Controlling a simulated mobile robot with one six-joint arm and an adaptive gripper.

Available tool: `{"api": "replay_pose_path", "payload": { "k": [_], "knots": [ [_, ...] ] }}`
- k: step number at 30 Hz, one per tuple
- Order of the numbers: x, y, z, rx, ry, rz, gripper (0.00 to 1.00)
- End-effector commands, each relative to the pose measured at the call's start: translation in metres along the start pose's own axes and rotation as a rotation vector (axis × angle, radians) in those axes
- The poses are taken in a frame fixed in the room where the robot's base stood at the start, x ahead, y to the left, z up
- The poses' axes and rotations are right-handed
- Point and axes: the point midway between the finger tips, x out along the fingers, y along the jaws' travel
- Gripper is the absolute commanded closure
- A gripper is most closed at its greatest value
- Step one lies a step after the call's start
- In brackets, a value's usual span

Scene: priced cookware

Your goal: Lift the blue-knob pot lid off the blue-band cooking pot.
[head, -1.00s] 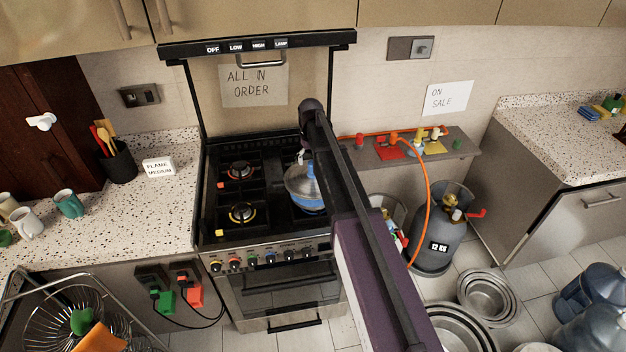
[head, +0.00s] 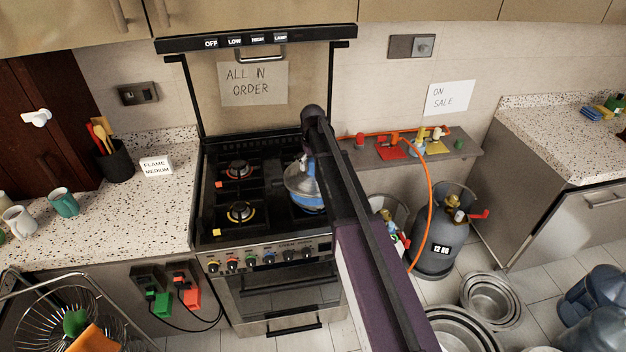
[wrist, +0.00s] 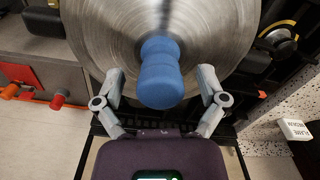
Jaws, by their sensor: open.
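The steel pot lid (head: 296,180) lies on the blue-band cooking pot (head: 310,201) on the right side of the stove, partly hidden by my arm. In the wrist view, the lid (wrist: 105,35) fills the top and its blue knob (wrist: 161,72) stands in the middle. My gripper (wrist: 162,76) is open, with one finger on each side of the knob and a visible gap to both. In the head view, my gripper (head: 306,158) is small and mostly hidden at the pot.
The stove's left burners (head: 239,212) are bare. An orange hose (head: 429,210) runs from the shelf (head: 455,150) right of the stove to a gas cylinder (head: 440,240). A speckled counter (head: 110,220) with mugs and a utensil holder (head: 116,162) lies left.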

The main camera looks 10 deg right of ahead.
Motion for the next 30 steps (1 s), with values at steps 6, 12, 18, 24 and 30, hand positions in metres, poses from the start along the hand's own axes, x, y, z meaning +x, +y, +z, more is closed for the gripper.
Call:
{"api": "replay_pose_path", "payload": {
  "k": [6,12,18,24,30],
  "knots": [
    [0.0141,-0.0002,-0.0001,0.000,0.000,0.000,0.09],
    [0.0148,-0.0002,-0.0001,0.000,0.000,0.000,0.09],
    [0.0145,-0.0001,-0.0001,0.000,0.000,0.000,0.09],
    [0.0145,0.0000,-0.0001,0.000,0.000,0.000,0.09],
    [0.0145,0.0001,0.0000,0.000,0.000,0.000,0.44]
  ]
}}
